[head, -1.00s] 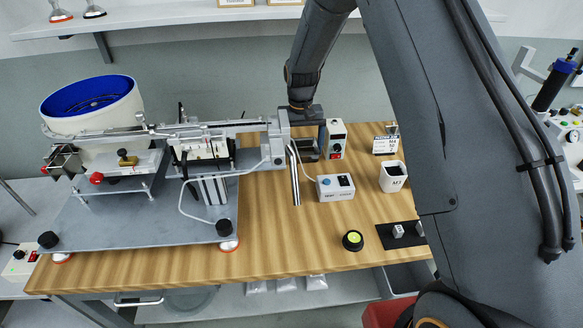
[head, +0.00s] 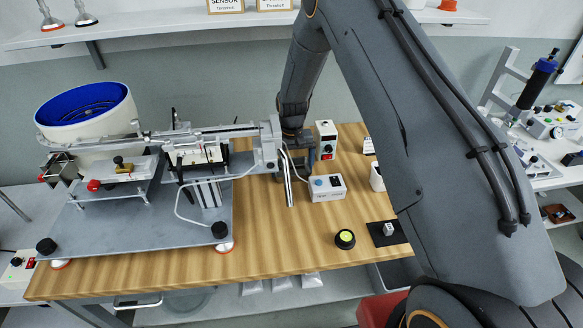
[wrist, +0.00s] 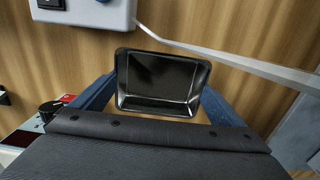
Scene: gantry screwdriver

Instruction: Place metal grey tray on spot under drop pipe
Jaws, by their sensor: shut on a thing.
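My gripper (wrist: 160,95) is shut on the metal grey tray in the wrist view, with one blue-grey finger along each side of it. The tray (wrist: 163,82) looks dark, shiny, shallow and empty. In the head view my gripper (head: 301,150) is low over the table, just right of and behind the drop pipe (head: 289,182); the tray there is mostly hidden. The drop pipe is a silver tube slanting down from the feeder's right end. A pale bar crossing the wrist view's upper right looks like this pipe. The spot under it is not clear to see, nor whether the tray touches the table.
A grey control box (head: 327,187) with a cable stands close in front of my gripper, and a white box (head: 326,140) behind right. The feeder with a blue bowl (head: 88,110) fills the left. A yellow-topped button (head: 345,239) is near the front edge. Front middle wood is clear.

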